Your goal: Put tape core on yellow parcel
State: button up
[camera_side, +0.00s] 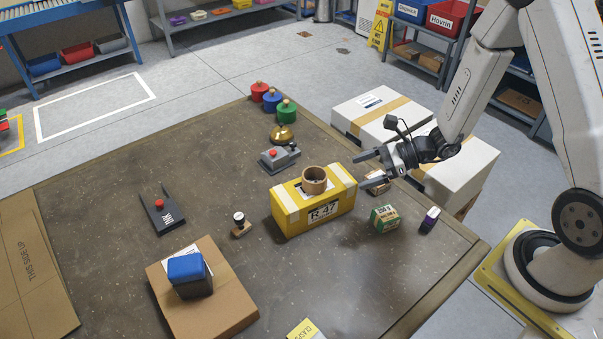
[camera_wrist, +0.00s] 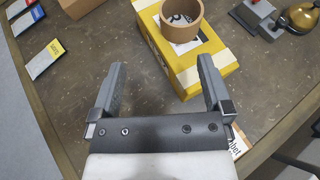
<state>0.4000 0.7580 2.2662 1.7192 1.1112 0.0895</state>
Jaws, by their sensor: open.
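The yellow parcel (camera_side: 313,209) lies on the table, marked R 47, with pale tape bands near its ends. The tape core (camera_side: 314,180), a brown cardboard ring, sits upright on the parcel's top face. My gripper (camera_side: 362,170) is open and empty, just to the right of the parcel and apart from the core. In the wrist view the tape core (camera_wrist: 181,18) stands on the yellow parcel (camera_wrist: 209,63), beyond my open gripper (camera_wrist: 160,76). Nothing lies between the fingers except bare table and the parcel's near edge beyond them.
A green box (camera_side: 385,217) and a purple-and-white item (camera_side: 429,220) lie right of the parcel. A grey box with a red button (camera_side: 279,158) and a brass bell (camera_side: 282,134) stand behind it. A stamp (camera_side: 240,226) is to its left.

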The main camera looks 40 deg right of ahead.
jog(key=s+a+r+n+g+h, duration=0.2)
jog(key=s+a+n+g+h, duration=0.1)
jog(key=s+n+g, duration=0.75)
jog(key=w+d+r+n+t+h, duration=0.1)
jog(key=d+r+n+t+h, duration=0.3)
jog(key=n, duration=1)
jog(key=r+t+h, duration=0.1)
jog(key=h, duration=0.2)
jog(key=shift+w+r+t+h, duration=0.15)
jog(key=shift+r+t+h, duration=0.15)
jog(key=shift+t, duration=0.05)
